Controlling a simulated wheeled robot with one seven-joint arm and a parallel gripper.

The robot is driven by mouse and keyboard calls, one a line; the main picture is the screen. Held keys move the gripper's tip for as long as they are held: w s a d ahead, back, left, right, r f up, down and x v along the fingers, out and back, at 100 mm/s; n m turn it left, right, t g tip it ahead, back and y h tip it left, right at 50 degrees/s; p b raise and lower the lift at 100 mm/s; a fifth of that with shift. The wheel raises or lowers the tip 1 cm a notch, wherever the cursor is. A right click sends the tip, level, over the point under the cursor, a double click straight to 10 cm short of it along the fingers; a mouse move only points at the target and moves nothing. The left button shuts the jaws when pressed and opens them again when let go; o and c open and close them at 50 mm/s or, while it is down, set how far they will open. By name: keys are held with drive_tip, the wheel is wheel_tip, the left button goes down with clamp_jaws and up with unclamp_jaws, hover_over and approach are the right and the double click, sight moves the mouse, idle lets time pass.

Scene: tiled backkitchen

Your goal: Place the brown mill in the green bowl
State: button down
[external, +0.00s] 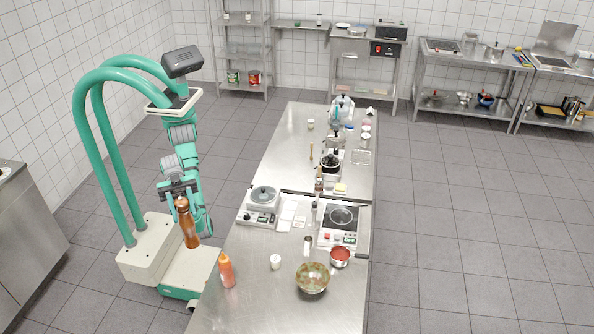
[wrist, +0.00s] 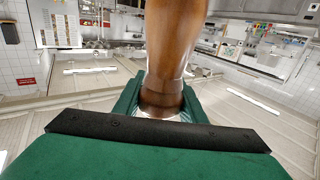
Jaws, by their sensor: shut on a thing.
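The brown mill (external: 187,224) is wooden and tall. It is held in front of my base, to the left of the steel table, in the external view. My gripper (external: 180,190) is shut on the mill near its upper end in that view. In the wrist view the mill (wrist: 176,45) fills the upper middle, between the fingers of my gripper (wrist: 160,105). The green bowl (external: 312,278) stands on the near end of the table, to the right of the mill and apart from it. Its inside looks mottled green and brown.
On the steel table (external: 255,300), an orange bottle (external: 227,270) stands near the left edge, between mill and bowl.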

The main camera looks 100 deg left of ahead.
drive_tip(key=w+a+n+t+y, duration=0.35)
drive_tip(key=w+a+y, duration=0.2)
drive_tip(key=w, duration=0.45)
drive_tip(key=w+a+n+t+y, duration=0.2)
drive_tip(key=w+a+n+y, duration=0.3)
drive_tip(key=w, duration=0.5)
drive_tip(key=w+a+n+t+y, duration=0.2)
drive_tip(key=w+a+y, duration=0.2)
drive_tip(key=w+a, duration=0.5)
wheel_tip(320, 180, down, 10)
drive_tip(key=w+d, duration=0.1)
drive_tip(key=w, duration=0.1)
drive_tip(key=w+d+f, duration=0.7)
drive_tip(key=w+f, duration=0.5)
drive_tip(key=f, duration=0.1)
drive_tip(key=shift+w+f+n, duration=0.1)
drive_tip(key=shift+f+n, duration=0.05)
drive_tip(key=shift+n, duration=0.1)
drive_tip(key=c, duration=1.1)
unclamp_jaws()
drive_tip(key=shift+f, duration=0.1)
